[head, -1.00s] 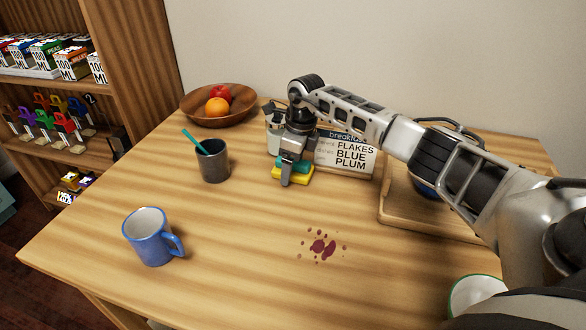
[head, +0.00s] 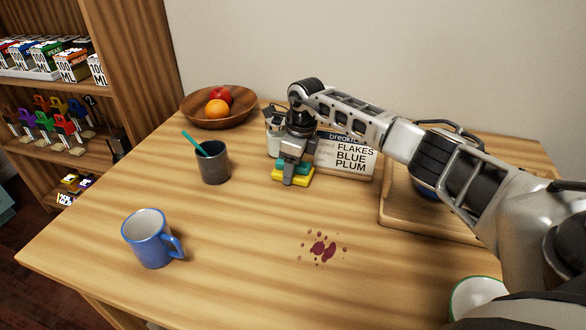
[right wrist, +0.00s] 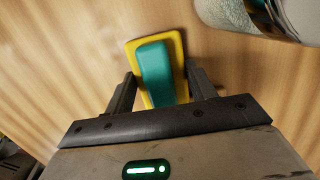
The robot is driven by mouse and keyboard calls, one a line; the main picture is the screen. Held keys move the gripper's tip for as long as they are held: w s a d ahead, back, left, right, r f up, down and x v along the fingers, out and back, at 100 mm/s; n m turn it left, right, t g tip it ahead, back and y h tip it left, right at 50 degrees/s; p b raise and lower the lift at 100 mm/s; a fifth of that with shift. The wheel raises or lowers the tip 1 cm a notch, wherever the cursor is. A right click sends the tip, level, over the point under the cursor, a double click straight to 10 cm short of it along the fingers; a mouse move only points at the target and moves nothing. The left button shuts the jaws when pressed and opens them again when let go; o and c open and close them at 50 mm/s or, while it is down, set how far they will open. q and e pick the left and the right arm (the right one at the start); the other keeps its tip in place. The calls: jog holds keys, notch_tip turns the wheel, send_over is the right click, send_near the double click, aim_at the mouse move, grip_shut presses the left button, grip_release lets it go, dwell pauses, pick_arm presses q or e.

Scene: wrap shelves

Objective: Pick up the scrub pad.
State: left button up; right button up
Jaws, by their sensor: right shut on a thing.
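The scrub pad (head: 305,177) has a flat yellow base and a teal grip on top. It lies on the table in front of the breakfast sign. My right gripper (head: 290,178) points down over it and is shut on its teal grip. In the right wrist view the scrub pad (right wrist: 157,70) sits between the two dark fingers of the right gripper (right wrist: 162,86). The pad appears to rest on the wood. In the head view the gripper hides part of the pad. My left gripper is not in view.
A dark cup (head: 214,163) with a teal stick stands left of the pad. A blue mug (head: 149,238) is nearer the front left. A pale canister (head: 273,138) and the breakfast sign (head: 346,157) stand close behind. A wooden tray (head: 400,217) is right. A dark red stain (head: 322,248) marks the clear front.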

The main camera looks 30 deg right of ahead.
jog(key=shift+r, duration=0.1)
jog(key=shift+r, duration=0.6)
notch_tip(320, 180, up, 3)
jog(key=shift+f, duration=0.15)
jog(key=s+a+r, duration=0.5)
jog(key=s+r, duration=0.4)
jog(key=s, duration=0.4)
jog(key=shift+r, duration=0.2)
